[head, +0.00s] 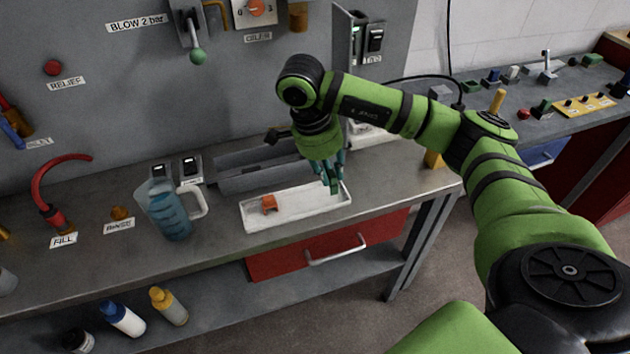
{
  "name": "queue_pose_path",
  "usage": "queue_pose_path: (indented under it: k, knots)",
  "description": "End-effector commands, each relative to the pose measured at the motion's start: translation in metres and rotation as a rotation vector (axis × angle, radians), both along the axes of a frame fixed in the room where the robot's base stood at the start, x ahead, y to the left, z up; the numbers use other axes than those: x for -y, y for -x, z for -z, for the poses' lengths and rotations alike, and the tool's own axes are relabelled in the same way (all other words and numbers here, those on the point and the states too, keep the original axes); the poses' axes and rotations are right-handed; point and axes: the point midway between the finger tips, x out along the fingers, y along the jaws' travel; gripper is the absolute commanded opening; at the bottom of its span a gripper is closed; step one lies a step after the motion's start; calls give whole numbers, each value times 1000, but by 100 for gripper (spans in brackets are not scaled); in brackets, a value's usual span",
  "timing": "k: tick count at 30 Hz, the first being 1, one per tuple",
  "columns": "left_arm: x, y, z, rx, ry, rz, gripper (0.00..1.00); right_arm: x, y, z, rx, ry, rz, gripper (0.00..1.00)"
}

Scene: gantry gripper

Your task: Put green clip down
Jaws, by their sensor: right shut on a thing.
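My right gripper (329,172) reaches down over the right end of a shallow white tray (295,213) on the workbench. It is shut on a small dark green piece, the green clip (335,186), which is partly hidden by the fingers. The clip is low over the tray; I cannot tell whether it touches the tray floor. An orange clip (268,203) lies in the left part of the tray. My left gripper is not in view.
A blue-tinted measuring jug (170,212) stands left of the tray. A long grey bin (255,170) sits behind it, against the grey panel (230,95). A red drawer (285,261) is below. A side bench at right holds several small parts and a yellow board (585,106).

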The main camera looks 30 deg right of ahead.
Motion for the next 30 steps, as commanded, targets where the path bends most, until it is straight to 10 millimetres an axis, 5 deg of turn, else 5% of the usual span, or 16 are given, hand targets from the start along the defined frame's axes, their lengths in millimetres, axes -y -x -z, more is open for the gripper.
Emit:
queue_pose_path:
  k: [9,19,30]
  knots:
    - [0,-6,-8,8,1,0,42,-2,-39,22,0,0,-1,5]
    - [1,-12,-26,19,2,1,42,-2,-39,60,-3,-1,-2,5]
    - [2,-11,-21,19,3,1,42,-2,-39,68,0,0,-2,5]
